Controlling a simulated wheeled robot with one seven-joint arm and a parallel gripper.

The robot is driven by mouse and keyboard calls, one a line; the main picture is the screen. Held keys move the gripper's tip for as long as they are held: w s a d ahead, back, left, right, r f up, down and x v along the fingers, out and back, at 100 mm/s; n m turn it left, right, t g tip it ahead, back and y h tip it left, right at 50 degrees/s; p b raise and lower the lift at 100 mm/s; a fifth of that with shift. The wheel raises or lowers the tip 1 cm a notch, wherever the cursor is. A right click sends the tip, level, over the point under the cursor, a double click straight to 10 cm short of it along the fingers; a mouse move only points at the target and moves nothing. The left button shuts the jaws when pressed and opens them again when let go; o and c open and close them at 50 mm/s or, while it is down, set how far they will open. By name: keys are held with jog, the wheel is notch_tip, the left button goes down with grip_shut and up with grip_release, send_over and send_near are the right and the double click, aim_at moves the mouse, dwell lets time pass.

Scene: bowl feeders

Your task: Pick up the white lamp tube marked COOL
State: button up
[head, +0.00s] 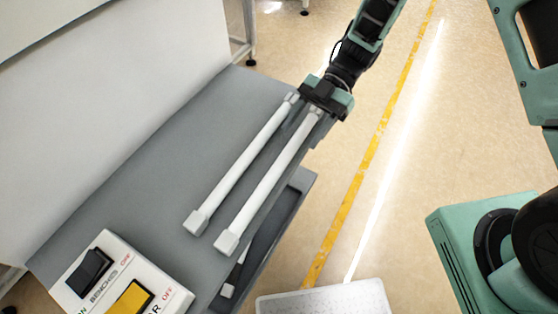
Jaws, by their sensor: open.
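Two white lamp tubes with square pale end caps lie side by side on a grey bench top (130,195), the left tube (240,165) and the right tube (270,180). No COOL mark can be read on either, so I cannot tell which is which. My gripper (314,108) is open at the far end of the tubes. It is over or close to the far end of the right tube and partly hides it. The left tube's far cap shows just left of the gripper. I cannot tell whether the fingers touch a tube.
A white switch box (125,275) with a black and a yellow rocker sits at the bench's near left. A white wall or panel stands along the left. A pale speckled tray or surface (325,301) is at the bottom. Open floor with a yellow line (370,155) lies right.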

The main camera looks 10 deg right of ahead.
aim_at(285, 158)
jog(key=x, duration=0.3)
jog(key=shift+r, duration=0.1)
jog(key=p+x, duration=0.1)
jog(key=x, duration=0.2)
jog(key=p+x, duration=0.1)
jog(key=shift+s+a+r+p, duration=0.15)
jog(key=shift+s+a+p, duration=0.15)
jog(key=shift+s, duration=0.25)
jog(key=shift+s+a+f, duration=0.1)
jog(key=shift+s+f, duration=0.05)
jog(key=shift+f, duration=0.05)
jog(key=c, duration=1.2)
